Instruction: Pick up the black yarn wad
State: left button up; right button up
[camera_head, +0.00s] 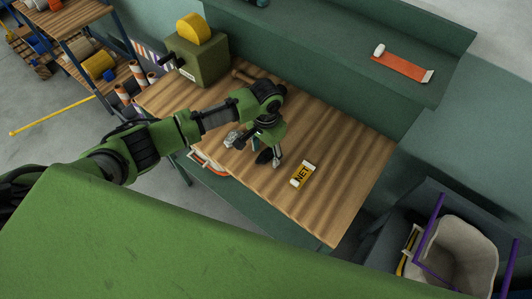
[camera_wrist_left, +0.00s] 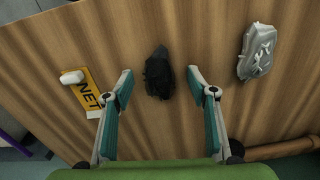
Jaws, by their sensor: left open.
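The black yarn wad (camera_wrist_left: 159,74) lies on the striped wooden tabletop in the left wrist view, a small dark lump. My left gripper (camera_wrist_left: 162,84) is open, with one finger on each side of the wad in that view. The fingers appear apart from it. In the head view my left gripper (camera_head: 269,160) points down over the table, and the dark wad (camera_head: 263,157) shows partly behind the fingers. The height between fingertips and wad is hard to tell. My right gripper is not in view.
A yellow NET label (camera_head: 302,174) lies right of the gripper. A silvery crumpled piece (camera_wrist_left: 257,50) lies on the other side. A green machine (camera_head: 202,55) stands at the table's back left. A bin (camera_head: 462,252) stands at the right. The table's right part is clear.

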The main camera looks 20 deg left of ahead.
aim_at(266, 154)
pick_arm(q)
jog(key=c, duration=0.8)
jog(key=shift+c, duration=0.2)
jog(key=shift+r, duration=0.45)
notch_tip(266, 154, up, 2)
jog(key=shift+d+r+b, duration=0.1)
jog(key=shift+r+b, duration=0.1)
jog(key=shift+b, duration=0.1)
jog(key=s+d+r+b, duration=0.1)
jog(key=s+d+r, duration=0.1)
jog(key=s+r, duration=0.2)
jog(key=s+d+r, duration=0.2)
jog(key=s+r, duration=0.3)
jog(key=s, duration=0.4)
jog(key=shift+d+r+b, duration=0.3)
jog(key=shift+b, duration=0.1)
